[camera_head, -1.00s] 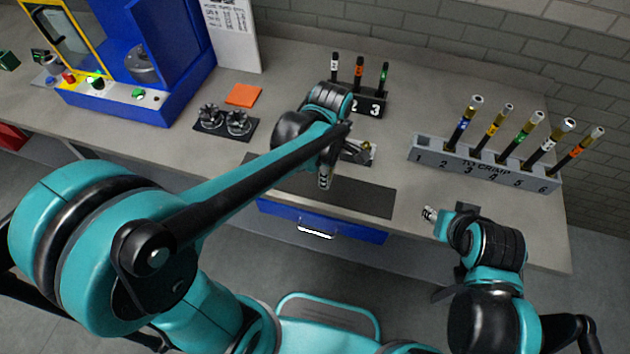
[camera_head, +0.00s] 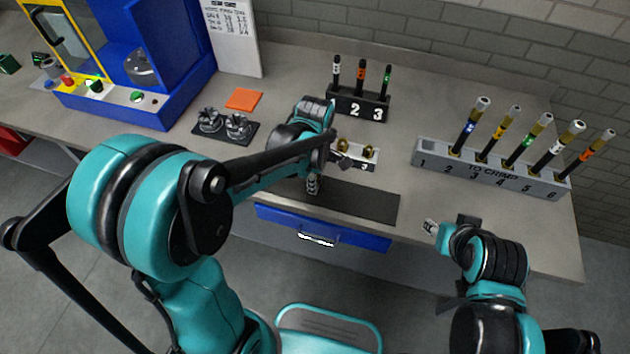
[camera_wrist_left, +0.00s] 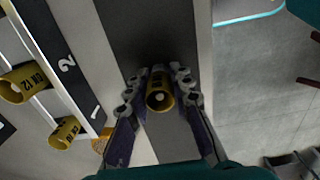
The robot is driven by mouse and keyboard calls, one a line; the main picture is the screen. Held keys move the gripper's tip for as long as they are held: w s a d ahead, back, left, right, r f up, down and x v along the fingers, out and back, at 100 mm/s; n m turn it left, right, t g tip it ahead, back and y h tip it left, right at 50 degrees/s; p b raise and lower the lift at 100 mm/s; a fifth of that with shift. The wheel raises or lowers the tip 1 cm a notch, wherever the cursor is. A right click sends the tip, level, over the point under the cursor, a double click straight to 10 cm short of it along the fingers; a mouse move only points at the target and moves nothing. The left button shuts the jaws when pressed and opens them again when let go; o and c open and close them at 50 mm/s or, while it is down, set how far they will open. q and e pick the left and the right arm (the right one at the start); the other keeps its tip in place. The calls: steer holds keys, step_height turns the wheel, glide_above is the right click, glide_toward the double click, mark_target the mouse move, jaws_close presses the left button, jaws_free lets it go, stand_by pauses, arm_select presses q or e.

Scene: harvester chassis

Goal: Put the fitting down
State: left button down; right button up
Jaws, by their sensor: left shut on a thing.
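My left gripper (camera_wrist_left: 157,92) is shut on a brass-coloured fitting (camera_wrist_left: 160,97), seen end-on between its fingertips in the left wrist view. Below the fitting is the dark mat (camera_wrist_left: 150,35); I cannot tell whether the two touch. In the head view the left gripper (camera_head: 313,184) is over the mat (camera_head: 365,203) near the front of the bench, and the fitting is not clear there. A light numbered fitting stand (camera_head: 362,163) holds brass fittings just behind the mat. My right gripper (camera_head: 432,227) is by the bench's front edge, its jaws too small to read.
A grey crimp rack (camera_head: 490,173) with several marked hoses stands at the right. A black numbered rack (camera_head: 345,104) holds three hoses at the back. A black die tray (camera_head: 226,136), an orange pad (camera_head: 244,98) and a blue machine (camera_head: 125,113) are at the left.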

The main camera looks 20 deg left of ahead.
arm_select(q)
steer(key=c, duration=1.3)
jaws_free()
steer(key=shift+f, duration=0.15)
steer(key=shift+c, duration=0.2)
steer(key=shift+r, duration=0.55)
step_height(320, 180, up, 11)
steer(key=p, duration=0.4)
steer(key=s+a+r+m+t, duration=0.1)
steer(key=s+a+m+t, duration=0.1)
steer(key=s+m, duration=0.3)
steer(key=s+a+m+t, duration=0.2)
steer(key=s+m+t, duration=0.3)
steer(key=m, duration=0.7)
steer(key=shift+a+r+m, duration=0.3)
steer(key=shift+r, duration=0.05)
